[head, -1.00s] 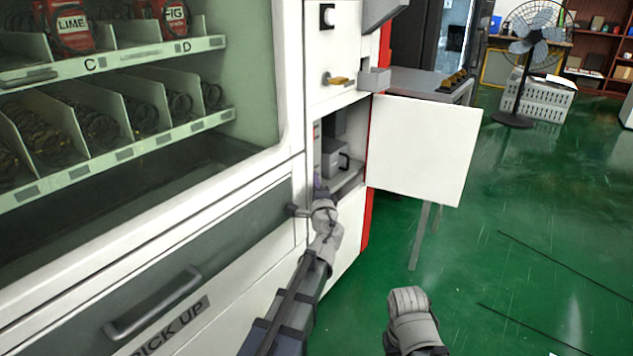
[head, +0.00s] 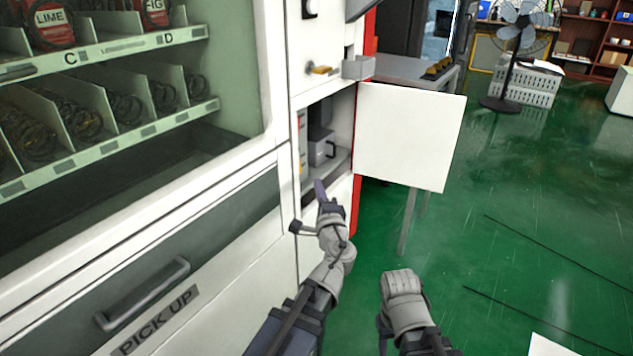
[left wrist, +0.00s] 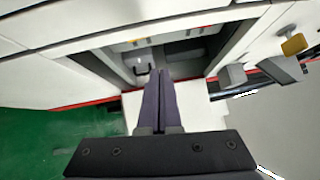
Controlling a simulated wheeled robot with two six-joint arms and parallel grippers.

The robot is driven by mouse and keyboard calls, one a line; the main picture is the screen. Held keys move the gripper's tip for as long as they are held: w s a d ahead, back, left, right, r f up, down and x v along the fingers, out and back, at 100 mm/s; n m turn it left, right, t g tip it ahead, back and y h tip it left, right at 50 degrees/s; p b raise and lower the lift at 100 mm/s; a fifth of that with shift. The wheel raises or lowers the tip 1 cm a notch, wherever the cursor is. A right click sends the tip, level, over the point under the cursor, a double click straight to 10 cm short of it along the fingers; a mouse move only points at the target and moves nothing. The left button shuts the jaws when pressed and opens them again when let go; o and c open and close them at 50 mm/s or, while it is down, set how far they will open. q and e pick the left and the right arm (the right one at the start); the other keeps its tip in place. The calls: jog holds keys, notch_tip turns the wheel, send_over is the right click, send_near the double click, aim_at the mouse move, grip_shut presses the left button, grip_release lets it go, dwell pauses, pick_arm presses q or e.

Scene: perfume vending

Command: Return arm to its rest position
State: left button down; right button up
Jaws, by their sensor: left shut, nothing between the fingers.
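My left gripper (head: 320,190) is in front of the lower edge of the open compartment (head: 330,150) of the white vending machine (head: 240,170). In the left wrist view its two dark fingers (left wrist: 159,88) are together with nothing between them, pointing toward the compartment opening. A grey box with a handle (head: 321,148) sits inside the compartment; its dark handle also shows in the left wrist view (left wrist: 142,72). My right arm (head: 403,300) shows at the bottom centre of the head view, over the green floor. Its fingertips cannot be made out.
The white compartment door (head: 410,135) stands open to the right of the opening. The pick-up flap (head: 150,275) is at lower left. A grey table (head: 400,70) and a fan (head: 515,50) stand behind.

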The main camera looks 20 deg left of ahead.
pick_arm(q)
jog(key=shift+s+d, duration=0.1)
jog(key=shift+s, duration=0.05)
jog(key=s+f+n+g+p, duration=0.7)
jog(key=s+f+n+g, duration=0.1)
jog(key=s+n+g, duration=0.15)
jog(key=s+d+f+g+h+p, duration=0.2)
jog(key=s+d+g+h, duration=0.15)
jog(key=s+d, duration=0.35)
jog(key=s+d+f+g+h+p, duration=0.25)
jog(key=s+d+g, duration=0.2)
jog(key=s, duration=0.35)
notch_tip(320, 180, up, 38)
jog(key=p, duration=3.7)
jog(key=shift+d+n+h+p, duration=0.15)
jog(key=shift+n+h+p, duration=0.2)
jog(key=shift+h+p, duration=0.05)
jog(key=c, duration=1.6)
grip_release()
